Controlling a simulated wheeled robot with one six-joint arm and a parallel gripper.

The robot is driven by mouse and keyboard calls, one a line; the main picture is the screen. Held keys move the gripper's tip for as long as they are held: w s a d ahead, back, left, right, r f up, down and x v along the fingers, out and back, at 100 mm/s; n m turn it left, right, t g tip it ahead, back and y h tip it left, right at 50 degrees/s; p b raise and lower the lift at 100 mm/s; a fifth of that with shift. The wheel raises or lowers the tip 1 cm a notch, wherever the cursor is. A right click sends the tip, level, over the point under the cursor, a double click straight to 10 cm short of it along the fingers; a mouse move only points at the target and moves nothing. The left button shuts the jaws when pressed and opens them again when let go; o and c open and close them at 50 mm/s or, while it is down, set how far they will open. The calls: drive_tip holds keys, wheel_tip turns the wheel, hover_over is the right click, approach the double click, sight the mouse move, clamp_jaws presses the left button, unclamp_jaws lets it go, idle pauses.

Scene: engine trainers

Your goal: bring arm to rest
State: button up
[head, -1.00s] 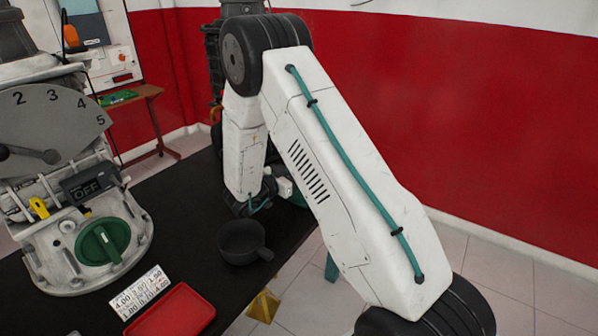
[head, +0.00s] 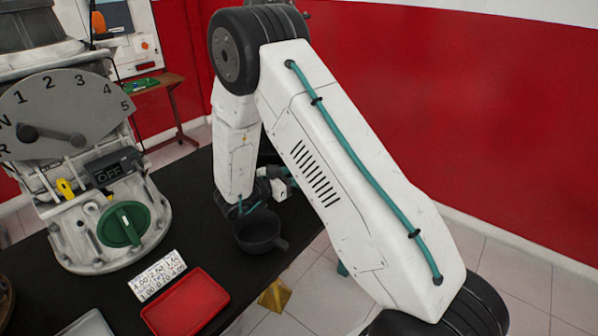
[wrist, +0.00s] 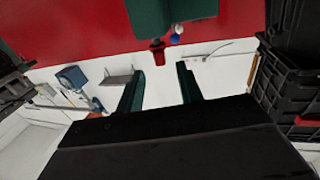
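My arm, white with black joints and a teal cable, is bent at a high elbow in the head view, its forearm hanging down over the black table (head: 206,180). My gripper (wrist: 160,88) shows in the wrist view as two dark green fingers held well apart. Nothing is between them. In the head view the gripper is mostly hidden behind my arm and wrist. A dark round cup with a handle (head: 260,233) stands on the table just below my wrist in the picture; I cannot tell whether they touch.
A grey engine trainer with a numbered dial (head: 65,112) and green knob (head: 124,224) stands at left. A red tray (head: 187,303) and a number card (head: 157,275) lie in front. Black crates (wrist: 292,75) show at right in the wrist view. Open floor lies right.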

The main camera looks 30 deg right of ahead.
drive_tip(key=w+a+r+n+t+y, duration=0.4)
drive_tip(key=w+r+t+y, duration=0.4)
drive_tip(key=r, duration=0.1)
drive_tip(key=s+a+r+n+t+y, duration=0.1)
drive_tip(key=s+a+r+n+y, duration=0.35)
drive_tip(key=a+r+y, duration=0.5)
drive_tip(key=s+a+r+n+g+y, duration=0.2)
drive_tip(key=s+n, duration=0.1)
drive_tip(key=s, duration=0.5)
drive_tip(key=s+a+r+n+g+y, duration=0.1)
drive_tip(key=s+n+g, duration=0.15)
drive_tip(key=s, duration=0.55)
drive_tip(key=s+d+n+g+h, duration=0.1)
drive_tip(key=s+d+g, duration=0.1)
drive_tip(key=s, duration=0.8)
drive_tip(key=s+d+n+g+h, duration=0.1)
drive_tip(key=s+d+g, duration=0.2)
drive_tip(key=s, duration=0.8)
drive_tip(key=shift+s+d+f+n, duration=0.2)
drive_tip(key=shift+s+f+n, duration=0.1)
drive_tip(key=shift+f+n, duration=0.1)
